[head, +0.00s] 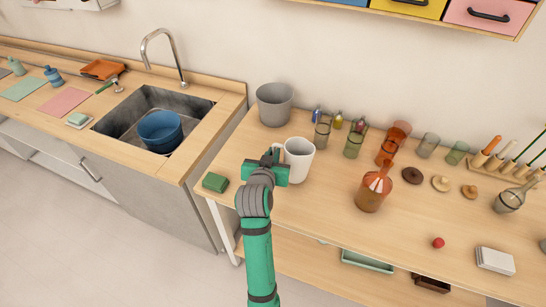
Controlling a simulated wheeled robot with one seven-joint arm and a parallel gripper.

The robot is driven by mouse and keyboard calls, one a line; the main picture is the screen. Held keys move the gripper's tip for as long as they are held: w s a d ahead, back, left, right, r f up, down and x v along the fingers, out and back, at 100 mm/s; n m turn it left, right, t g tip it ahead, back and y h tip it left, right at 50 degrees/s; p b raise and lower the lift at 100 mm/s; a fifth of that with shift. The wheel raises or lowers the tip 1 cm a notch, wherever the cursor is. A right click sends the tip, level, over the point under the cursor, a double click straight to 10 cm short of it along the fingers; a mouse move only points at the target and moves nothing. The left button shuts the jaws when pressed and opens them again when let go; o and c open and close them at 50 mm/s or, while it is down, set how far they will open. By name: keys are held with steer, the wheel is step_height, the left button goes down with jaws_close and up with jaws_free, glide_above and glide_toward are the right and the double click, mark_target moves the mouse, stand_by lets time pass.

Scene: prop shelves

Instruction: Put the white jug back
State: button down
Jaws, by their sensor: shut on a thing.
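The white jug (299,159) is upright near the left end of the wooden shelf top, with its handle toward the left. My gripper (275,158) is at the jug's left side and shut on it, at the handle. The fingertips are partly hidden behind the gripper body. I cannot tell whether the jug's base touches the wooden top.
A grey pot (274,104) stands behind the jug, and a green sponge (215,182) lies left of my gripper. Several glasses, an orange jug (372,192) and small lids stand to the right. A sink (146,112) with a blue pot (160,131) is at left.

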steer(key=shift+s+f, duration=0.1)
steer(key=shift+f, duration=1.1)
steer(key=shift+f, duration=0.1)
steer(key=c, duration=1.8)
jaws_free()
steer(key=shift+c, duration=0.2)
